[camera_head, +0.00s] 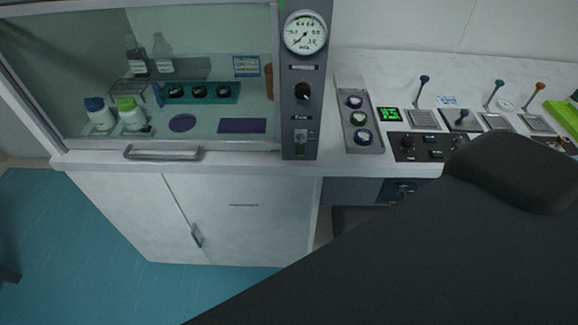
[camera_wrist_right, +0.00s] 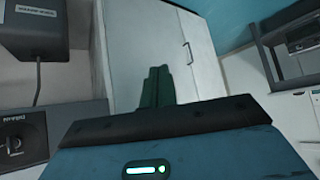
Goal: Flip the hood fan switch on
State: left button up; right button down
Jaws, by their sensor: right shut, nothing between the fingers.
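The hood fan switch (camera_head: 300,141) is a small light rocker or toggle low on the dark control panel (camera_head: 291,92) at the right side of the fume hood. Its exact position is too small to tell. A black knob and a round gauge (camera_head: 305,33) sit above it on the same panel. In the right wrist view my right gripper (camera_wrist_right: 158,84) shows as dark green fingers, shut and empty, in front of white cabinet doors. The switch is not seen in that view. My right gripper is not visible in the head view. My left gripper is not in view.
The hood's glass sash with its handle (camera_head: 163,153) is at the left, with bottles and a rack behind it. White cabinet doors (camera_head: 243,205) are below. Button boxes (camera_head: 359,115) and small lever devices stand on the right counter. My dark arm covers the lower right.

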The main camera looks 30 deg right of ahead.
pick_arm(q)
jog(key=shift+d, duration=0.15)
pick_arm(e)
jog(key=shift+d, duration=0.1)
